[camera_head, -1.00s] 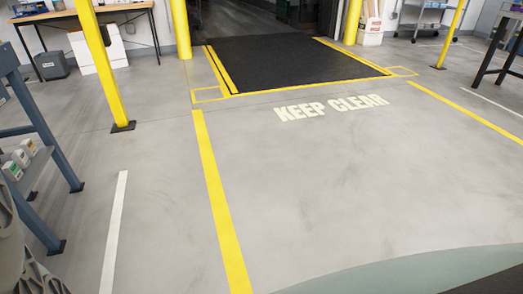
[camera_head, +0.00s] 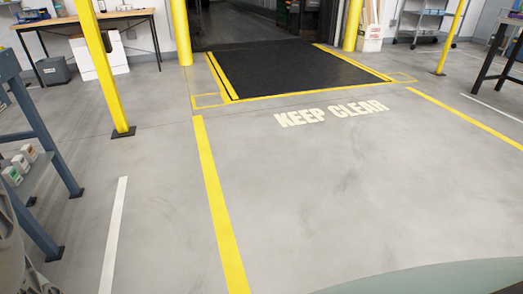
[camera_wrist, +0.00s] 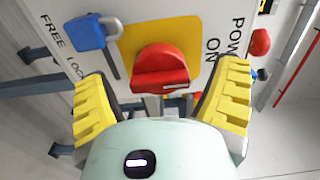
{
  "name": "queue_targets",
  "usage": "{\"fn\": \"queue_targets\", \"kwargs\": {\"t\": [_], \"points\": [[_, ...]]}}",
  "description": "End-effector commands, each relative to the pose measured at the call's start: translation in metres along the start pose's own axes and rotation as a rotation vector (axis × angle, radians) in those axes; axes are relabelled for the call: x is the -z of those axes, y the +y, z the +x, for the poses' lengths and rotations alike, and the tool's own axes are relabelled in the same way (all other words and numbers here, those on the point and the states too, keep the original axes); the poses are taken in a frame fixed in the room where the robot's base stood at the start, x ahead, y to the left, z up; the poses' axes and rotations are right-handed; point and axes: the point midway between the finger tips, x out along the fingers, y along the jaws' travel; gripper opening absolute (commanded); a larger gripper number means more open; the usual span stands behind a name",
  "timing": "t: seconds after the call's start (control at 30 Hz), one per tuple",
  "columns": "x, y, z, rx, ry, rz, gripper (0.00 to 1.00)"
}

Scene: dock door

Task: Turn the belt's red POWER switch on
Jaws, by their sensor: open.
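The red POWER switch (camera_wrist: 160,66) is a round knob with a raised grip bar, on a yellow plate (camera_wrist: 196,38) in the wrist view. The bar lies roughly across the picture. The lettering "POWER" and "ON" (camera_wrist: 212,45) is to its right. My gripper (camera_wrist: 163,76) is open, with one yellow finger at each side of the knob. Gaps show between the fingers and the knob, so it is not gripped. A blue padlock (camera_wrist: 92,32) is at the upper left beside the plate. The switch is not in the head view.
In the wrist view, a red button (camera_wrist: 260,42) and a blue one (camera_wrist: 262,75) stick out at the right. In the head view, a blue-grey frame (camera_head: 45,140) with small boxes stands at left, near a yellow post (camera_head: 102,70). The KEEP CLEAR floor (camera_head: 310,190) is empty.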

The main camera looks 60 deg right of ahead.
Motion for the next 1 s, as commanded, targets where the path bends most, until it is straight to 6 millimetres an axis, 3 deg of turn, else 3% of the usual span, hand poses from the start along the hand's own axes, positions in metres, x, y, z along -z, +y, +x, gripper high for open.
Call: {"fn": "queue_targets", "kwargs": {"t": [0.27,0.5,0.7,1.0], "points": [[0.002,0.0,-0.019,0.0,0.006,0.0,0.87],[0.003,0.001,-0.072,-0.001,0.015,0.001,0.87],[0.002,0.0,-0.103,0.0,0.009,0.0,0.87],[0.001,0.0,-0.121,0.0,0.006,0.0,0.87]]}}
